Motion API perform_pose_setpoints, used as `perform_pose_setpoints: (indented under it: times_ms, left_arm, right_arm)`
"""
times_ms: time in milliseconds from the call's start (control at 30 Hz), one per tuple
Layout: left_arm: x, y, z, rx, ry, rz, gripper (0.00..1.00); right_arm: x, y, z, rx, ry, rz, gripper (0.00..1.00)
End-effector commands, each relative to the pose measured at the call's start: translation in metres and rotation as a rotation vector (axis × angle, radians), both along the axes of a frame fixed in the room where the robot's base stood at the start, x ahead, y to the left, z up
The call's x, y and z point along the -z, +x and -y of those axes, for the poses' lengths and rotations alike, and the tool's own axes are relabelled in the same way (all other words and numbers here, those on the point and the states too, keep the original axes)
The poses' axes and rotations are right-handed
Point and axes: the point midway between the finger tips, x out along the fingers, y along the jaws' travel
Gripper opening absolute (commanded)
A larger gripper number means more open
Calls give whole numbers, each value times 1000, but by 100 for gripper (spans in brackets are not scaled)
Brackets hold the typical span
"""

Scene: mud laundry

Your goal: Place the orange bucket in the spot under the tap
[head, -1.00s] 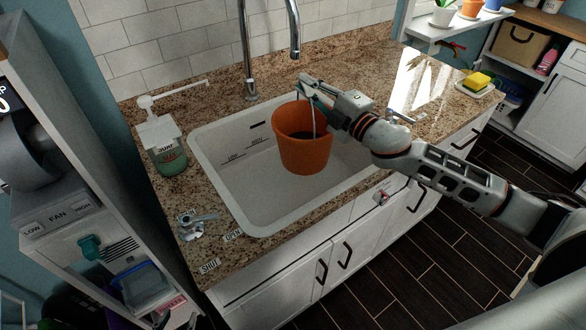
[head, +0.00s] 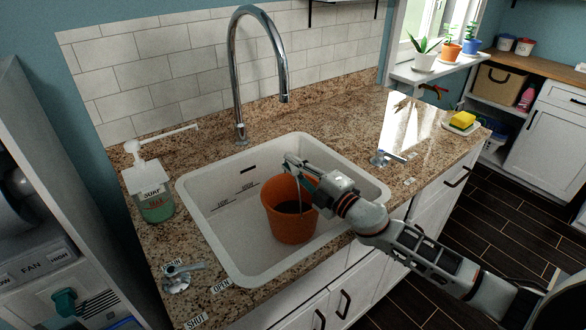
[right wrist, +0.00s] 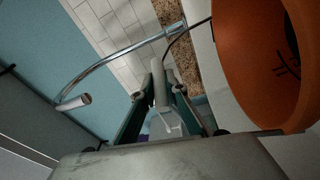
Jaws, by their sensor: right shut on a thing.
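The orange bucket (head: 286,222) is inside the white sink basin (head: 222,232), roughly upright. Whether its base touches the basin floor is hard to tell. My right gripper (head: 296,168) is at its upper right side, shut on the bucket, apparently by its thin wire handle. In the right wrist view, the orange bucket (right wrist: 262,62) fills the right side, with a thin dark handle running toward the right gripper (right wrist: 158,85). The chrome tap (head: 235,72) arches over the basin, its spout end above the bucket in the picture. It also shows in the right wrist view (right wrist: 108,68). My left gripper is out of view.
A soap dispenser (head: 152,190) stands left of the sink. A lever (head: 184,270) labelled open and shut sits at front left, and another handle (head: 387,158) at right. A yellow sponge (head: 462,119) lies on a dish at the far right. The counter between is clear.

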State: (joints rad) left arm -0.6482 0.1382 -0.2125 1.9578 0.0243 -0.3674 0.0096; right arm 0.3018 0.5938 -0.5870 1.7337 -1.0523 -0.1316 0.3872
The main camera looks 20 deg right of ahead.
Motion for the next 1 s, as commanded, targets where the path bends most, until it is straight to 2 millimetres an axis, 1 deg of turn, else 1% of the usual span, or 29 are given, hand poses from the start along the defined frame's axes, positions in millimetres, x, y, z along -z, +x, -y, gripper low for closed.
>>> perform_pose_setpoints:
  times_ms: [33,200,600,733,767,800,1000]
  left_arm:
    - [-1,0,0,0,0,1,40]
    - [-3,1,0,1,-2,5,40]
    - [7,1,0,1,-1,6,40]
    - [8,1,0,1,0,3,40]
    - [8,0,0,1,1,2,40]
    - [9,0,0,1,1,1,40]
    - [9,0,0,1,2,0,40]
  right_arm:
    - [-3,0,0,1,0,3,0]
    - [-3,0,0,0,0,3,0]
    - [9,0,0,0,1,3,0]
    - [9,0,0,0,0,3,0]
    - [9,0,0,-1,1,2,21]
    - [9,0,0,-1,1,2,30]
    - [9,0,0,0,0,2,30]
